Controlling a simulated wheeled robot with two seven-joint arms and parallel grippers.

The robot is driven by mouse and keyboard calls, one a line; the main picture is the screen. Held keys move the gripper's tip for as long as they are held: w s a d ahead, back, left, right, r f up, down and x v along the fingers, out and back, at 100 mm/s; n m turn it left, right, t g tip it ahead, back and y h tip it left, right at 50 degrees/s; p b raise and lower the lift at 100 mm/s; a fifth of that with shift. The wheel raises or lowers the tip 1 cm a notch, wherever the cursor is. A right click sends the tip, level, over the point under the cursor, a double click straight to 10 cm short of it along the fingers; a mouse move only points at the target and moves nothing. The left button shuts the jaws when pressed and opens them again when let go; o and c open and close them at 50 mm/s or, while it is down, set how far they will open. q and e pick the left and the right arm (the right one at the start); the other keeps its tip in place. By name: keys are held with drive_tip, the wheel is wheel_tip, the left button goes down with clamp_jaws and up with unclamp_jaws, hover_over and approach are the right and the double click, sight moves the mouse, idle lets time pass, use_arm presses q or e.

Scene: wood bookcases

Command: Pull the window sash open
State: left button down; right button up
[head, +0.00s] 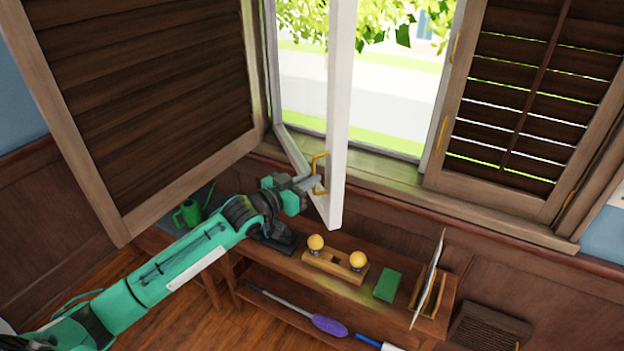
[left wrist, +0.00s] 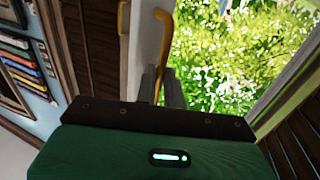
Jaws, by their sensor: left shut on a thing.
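The white window sash (head: 337,110) stands swung inward at an angle from the window frame, with a gap to the outside on its right. A yellow handle (head: 319,171) sits low on the sash. My left gripper (head: 313,182) is at this handle and shut on it. In the left wrist view the handle (left wrist: 163,45) runs down between the fingers of the left gripper (left wrist: 162,88), beside the white sash edge (left wrist: 146,45). My right gripper is in neither view.
A brown louvred shutter (head: 150,90) stands open at left, close to my left arm. Another shutter (head: 525,100) is at right. A wooden bench (head: 340,280) below holds a block with two yellow knobs (head: 335,264), a green block (head: 387,285) and a green watering can (head: 188,213).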

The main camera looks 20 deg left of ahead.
use_arm(q)
drive_tip(key=shift+w+a+r, duration=0.3)
drive_tip(key=shift+a+r, duration=0.15)
drive_tip(key=c, duration=1.6)
unclamp_jaws()
drive_tip(key=shift+o, duration=0.5)
drive_tip(key=shift+w+a+f, duration=0.2)
drive_tip(key=shift+f, duration=0.05)
drive_tip(key=shift+s+d+f, duration=0.1)
drive_tip(key=shift+d, duration=0.05)
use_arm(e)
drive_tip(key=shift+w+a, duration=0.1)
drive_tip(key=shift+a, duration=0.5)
use_arm(q)
drive_tip(key=shift+f, duration=0.15)
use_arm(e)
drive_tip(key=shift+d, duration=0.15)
use_arm(q)
drive_tip(key=shift+d, duration=0.1)
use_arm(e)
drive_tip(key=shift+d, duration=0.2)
use_arm(q)
drive_tip(key=shift+s, duration=0.1)
